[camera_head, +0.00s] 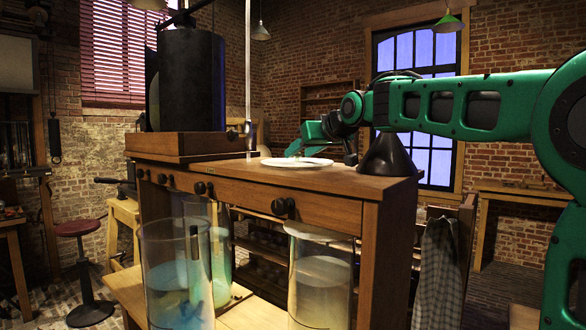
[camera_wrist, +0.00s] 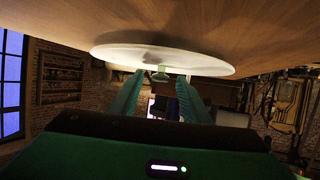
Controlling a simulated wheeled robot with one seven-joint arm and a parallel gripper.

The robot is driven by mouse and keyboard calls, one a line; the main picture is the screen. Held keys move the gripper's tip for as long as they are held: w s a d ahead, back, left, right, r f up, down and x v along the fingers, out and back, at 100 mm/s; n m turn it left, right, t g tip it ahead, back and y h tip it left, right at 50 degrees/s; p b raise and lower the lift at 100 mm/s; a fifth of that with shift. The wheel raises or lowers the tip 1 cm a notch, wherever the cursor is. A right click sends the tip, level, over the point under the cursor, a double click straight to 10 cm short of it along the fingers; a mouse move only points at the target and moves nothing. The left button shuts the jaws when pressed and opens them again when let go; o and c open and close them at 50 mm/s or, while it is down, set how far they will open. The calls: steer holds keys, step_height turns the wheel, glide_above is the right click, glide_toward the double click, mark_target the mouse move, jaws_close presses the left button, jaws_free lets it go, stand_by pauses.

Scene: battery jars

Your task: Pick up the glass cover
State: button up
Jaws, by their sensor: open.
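The glass cover (camera_head: 297,162) is a pale, flat disc lying on the wooden top of the cabinet in the head view. In the wrist view the cover (camera_wrist: 115,56) spans the upper middle, with a small knob (camera_wrist: 160,75) at its centre. My gripper (camera_wrist: 160,79) is open, and its two green fingers show on either side of the knob with gaps between. In the head view my gripper (camera_head: 298,149) is low over the cover, tilted down to the left. Whether the fingertips touch the cover is unclear.
A black cylinder (camera_head: 190,80) stands on a wooden box at the cabinet's left. A dark cone (camera_head: 387,157) stands at its right end, close to my arm. Glass jars (camera_head: 178,270) stand below; the right jar (camera_head: 320,280) has a pale disc on top.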

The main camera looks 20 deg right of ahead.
steer(key=shift+w+a+f, duration=0.1)
steer(key=shift+w, duration=0.3)
jaws_close()
